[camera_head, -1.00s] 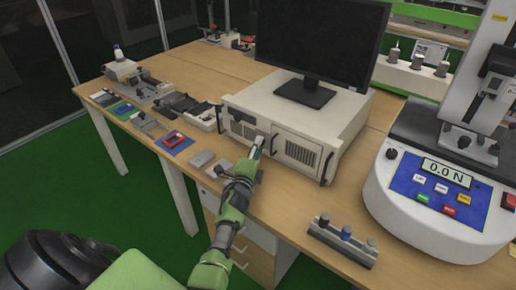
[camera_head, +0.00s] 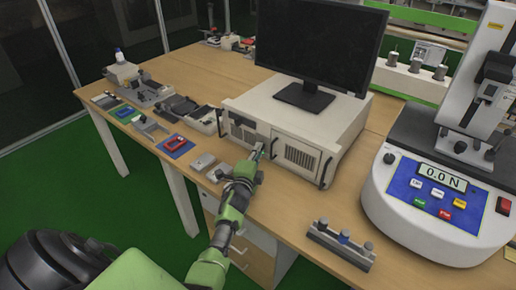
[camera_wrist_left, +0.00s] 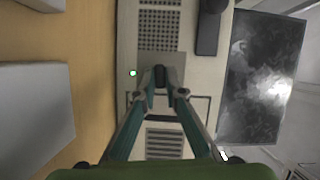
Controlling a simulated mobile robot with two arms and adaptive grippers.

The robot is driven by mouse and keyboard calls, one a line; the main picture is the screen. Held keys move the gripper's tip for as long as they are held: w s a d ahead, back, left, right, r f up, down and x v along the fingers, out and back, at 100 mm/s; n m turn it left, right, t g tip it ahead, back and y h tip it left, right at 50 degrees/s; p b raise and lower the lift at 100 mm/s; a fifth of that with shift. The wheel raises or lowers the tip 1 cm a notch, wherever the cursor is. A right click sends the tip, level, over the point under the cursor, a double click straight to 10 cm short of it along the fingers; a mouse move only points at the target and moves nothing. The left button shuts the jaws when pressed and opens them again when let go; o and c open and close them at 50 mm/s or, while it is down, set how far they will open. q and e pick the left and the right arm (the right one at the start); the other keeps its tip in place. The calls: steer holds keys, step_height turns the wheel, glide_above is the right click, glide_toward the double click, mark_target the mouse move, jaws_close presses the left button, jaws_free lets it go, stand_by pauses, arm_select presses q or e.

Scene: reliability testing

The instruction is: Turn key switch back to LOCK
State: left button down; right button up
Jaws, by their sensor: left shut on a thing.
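The key switch is on the front panel of the white computer case (camera_head: 336,135) and is mostly hidden by my left gripper (camera_head: 257,150). The case's front with its grilles also shows in the left wrist view (camera_wrist_left: 203,75). There my left gripper (camera_wrist_left: 161,78) has its fingertips drawn together on a small dark piece at the panel, which looks like the key (camera_wrist_left: 160,72). I cannot read the key's angle or any LOCK mark. A small green light (camera_wrist_left: 133,73) glows beside the fingertips. My right gripper is not in view.
A black monitor (camera_head: 318,50) stands on the case. A force tester (camera_head: 430,225) reading 0.0 N stands at right. A small rack with several knobs (camera_head: 341,245) lies near the front edge. Trays and small parts lie left of the case. Bare wood (camera_head: 285,215) lies before the case.

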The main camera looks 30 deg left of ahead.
arm_select(q)
steer(key=n+h+p, duration=0.1)
steer(key=n+p, duration=0.1)
steer(key=p, duration=0.1)
steer(key=n+g+p, duration=0.1)
steer(key=n+p, duration=0.1)
steer(key=p, duration=0.2)
steer(key=r+n+g+h+p, duration=0.1)
steer(key=n+p, duration=0.1)
steer(key=p, duration=0.1)
steer(key=shift+a+h, duration=0.25)
steer(key=shift+h, duration=0.05)
steer(key=shift+a+n+g+h+p, duration=0.15)
steer(key=shift+n+g+h+p, duration=0.3)
steer(key=shift+n+p, duration=0.6)
steer(key=shift+a+f+n+h, duration=0.1)
steer(key=shift+f+n+h, duration=0.05)
steer(key=shift+n+h, duration=0.65)
steer(key=shift+n+h+b, duration=0.65)
steer(key=shift+n+b, duration=0.2)
steer(key=shift+n, duration=0.3)
steer(key=c, duration=2.1)
jaws_free()
